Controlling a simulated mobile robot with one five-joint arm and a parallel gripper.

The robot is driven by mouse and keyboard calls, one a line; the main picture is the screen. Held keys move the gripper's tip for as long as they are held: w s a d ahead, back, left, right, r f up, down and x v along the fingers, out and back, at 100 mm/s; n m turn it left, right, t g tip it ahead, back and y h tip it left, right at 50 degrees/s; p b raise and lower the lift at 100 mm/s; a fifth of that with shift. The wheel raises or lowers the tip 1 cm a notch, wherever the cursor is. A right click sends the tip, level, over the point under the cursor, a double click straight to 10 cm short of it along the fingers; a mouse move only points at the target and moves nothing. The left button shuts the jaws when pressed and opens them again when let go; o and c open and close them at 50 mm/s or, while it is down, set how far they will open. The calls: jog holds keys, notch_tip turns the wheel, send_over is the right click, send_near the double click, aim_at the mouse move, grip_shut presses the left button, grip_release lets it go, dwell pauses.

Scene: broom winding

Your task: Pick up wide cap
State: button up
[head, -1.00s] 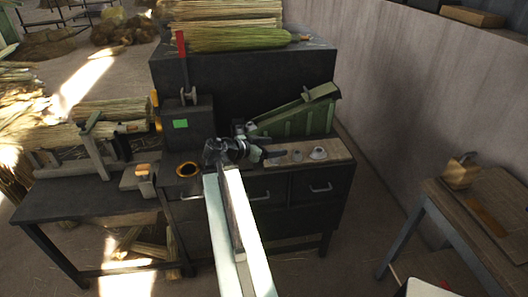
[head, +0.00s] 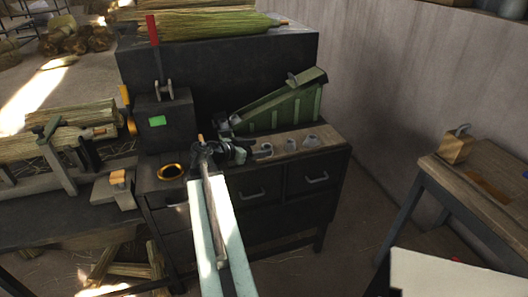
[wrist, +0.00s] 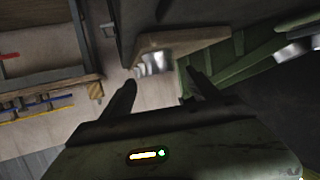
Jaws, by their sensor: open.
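Small pale metal caps sit in a row on a wooden board (head: 328,136) on top of the dark cabinet. The rightmost cap (head: 311,141) looks the broadest, though I cannot be sure it is the wide one. A middle cap (head: 290,145) sits to its left. Which caps these are I cannot tell.
A green sloped trough (head: 275,108) stands just behind the board. A wooden side table (head: 490,185) is at the right.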

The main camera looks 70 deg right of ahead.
aim_at(270, 146)
jog(key=b+x, duration=0.1)
jog(key=x, duration=0.4)
jog(key=shift+w+d+f+b, duration=0.1)
jog(key=shift+d+b, duration=0.1)
jog(key=shift+b, duration=0.1)
jog(key=c, duration=1.4)
